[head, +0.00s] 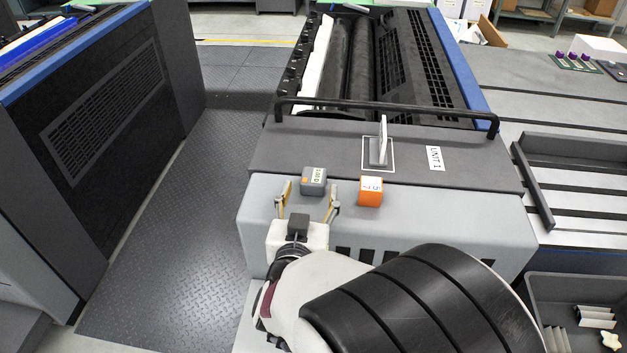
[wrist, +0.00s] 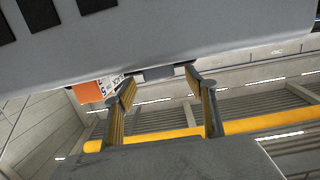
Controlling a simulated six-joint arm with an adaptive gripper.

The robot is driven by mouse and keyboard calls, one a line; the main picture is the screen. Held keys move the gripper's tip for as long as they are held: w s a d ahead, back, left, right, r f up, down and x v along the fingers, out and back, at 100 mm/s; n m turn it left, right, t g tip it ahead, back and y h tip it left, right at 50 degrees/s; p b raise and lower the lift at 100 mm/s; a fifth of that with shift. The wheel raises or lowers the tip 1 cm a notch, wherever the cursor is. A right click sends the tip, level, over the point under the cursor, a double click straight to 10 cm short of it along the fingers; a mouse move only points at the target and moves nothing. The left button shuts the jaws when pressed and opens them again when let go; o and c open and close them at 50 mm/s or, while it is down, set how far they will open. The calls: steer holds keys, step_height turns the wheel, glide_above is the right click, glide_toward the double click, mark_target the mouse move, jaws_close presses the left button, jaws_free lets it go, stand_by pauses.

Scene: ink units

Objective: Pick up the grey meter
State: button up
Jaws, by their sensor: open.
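The grey meter (head: 313,182) is a small dark grey box with a white label and a small orange mark, at the front of the press unit's top in the head view. My gripper (head: 310,197) is open, with one fingertip to the left of the meter and the other to its lower right. I cannot tell whether either finger touches it. In the wrist view a dark grey block, apparently the meter (wrist: 158,73), shows between and beyond the open fingertips (wrist: 160,80). Its lower part is hidden or out of sight there.
An orange cube (head: 370,192) stands close to the right of the meter; it also shows in the wrist view (wrist: 90,92). A dark tray (head: 545,285) lies at lower right.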

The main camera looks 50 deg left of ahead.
mark_target(312, 184)
steer(key=shift+w+a, duration=0.15)
steer(key=shift+w, duration=0.05)
steer(key=shift+r+x, duration=0.15)
steer(key=shift+x, duration=0.65)
steer(key=shift+r+x, duration=0.1)
steer(key=shift+x, duration=1.7)
steer(key=shift+c, duration=0.5)
steer(key=c, duration=1.2)
